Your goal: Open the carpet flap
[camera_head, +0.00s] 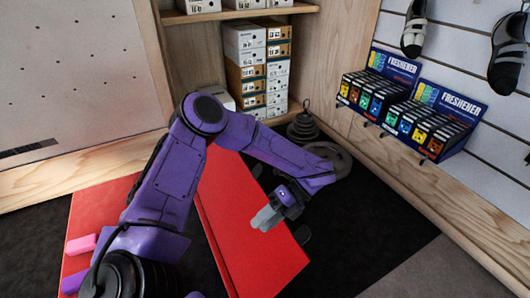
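A red pad (260,255) lies on the dark floor in the middle, its long edge running down to the right. More red surface (95,205) shows to the left, behind my purple arm; the arm hides much of the area between them. I cannot make out a separate loose carpet flap. My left gripper (266,218), with pale grey fingers pointing down and left, is over the right part of the red pad, near its right edge. Whether it touches the pad, and how far its fingers are apart, is unclear. My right gripper is out of view.
Pink (81,244) and purple (74,281) pieces lie on the red surface at left. Stacked shoe boxes (245,72), a dark weight stack (303,125) and a round plate (330,158) stand behind.

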